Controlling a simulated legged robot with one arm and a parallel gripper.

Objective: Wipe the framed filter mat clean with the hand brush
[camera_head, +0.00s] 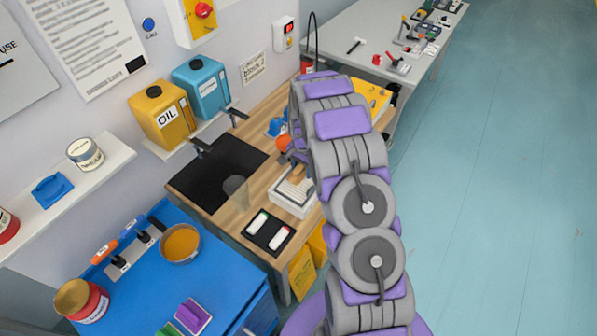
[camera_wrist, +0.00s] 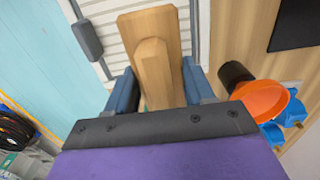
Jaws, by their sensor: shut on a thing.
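The framed filter mat (camera_head: 287,202) lies on the wooden workbench in the head view, a pale frame around a ribbed white surface. In the wrist view its white ribs (camera_wrist: 100,15) show beyond the brush. The hand brush (camera_wrist: 152,60) has a wooden body and handle. My gripper (camera_wrist: 165,92) is shut on the brush handle, with a blue jaw on each side. The brush is over the mat. Its bristles are hidden, so I cannot tell whether they touch the mat. In the head view my arm covers part of the mat's right side.
An orange funnel-like item (camera_wrist: 264,99) and blue parts (camera_wrist: 285,132) sit close beside my gripper. A black mat (camera_head: 217,174) and a dark tray (camera_head: 270,232) with two small items flank the filter mat. A blue cabinet (camera_head: 225,285) stands nearer; open floor (camera_head: 490,180) lies right.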

